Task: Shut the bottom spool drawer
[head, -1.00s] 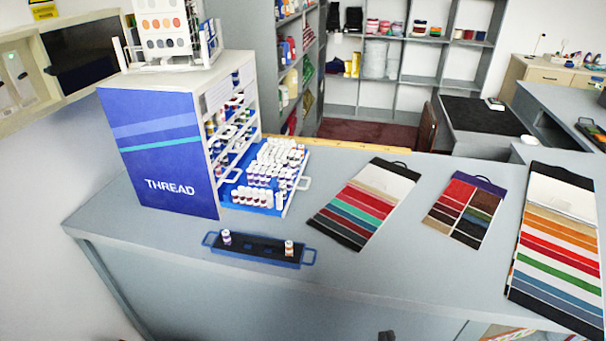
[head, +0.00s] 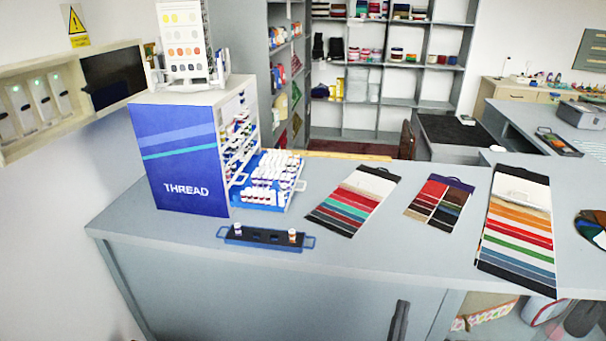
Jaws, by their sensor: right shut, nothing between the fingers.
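The blue and white thread cabinet (head: 181,165) stands at the left of the counter. Its bottom spool drawer (head: 285,204) is pulled out to the right over the counter, with rows of white-topped spools inside and a pale handle (head: 299,186) at its outer end. The shelves above it hold more spools. My right gripper (head: 401,304) shows as a dark, narrow, upright shape at the bottom edge, in front of the counter. It is shut and empty, well apart from the drawer. My left gripper is out of view.
A dark tray with blue handles (head: 263,240) holds two spools in front of the drawer. Fabric swatch cards (head: 353,199), (head: 439,201) and (head: 517,233) lie to the right. A colour card stand (head: 184,45) tops the cabinet. Counter space right of the drawer handle is narrow but clear.

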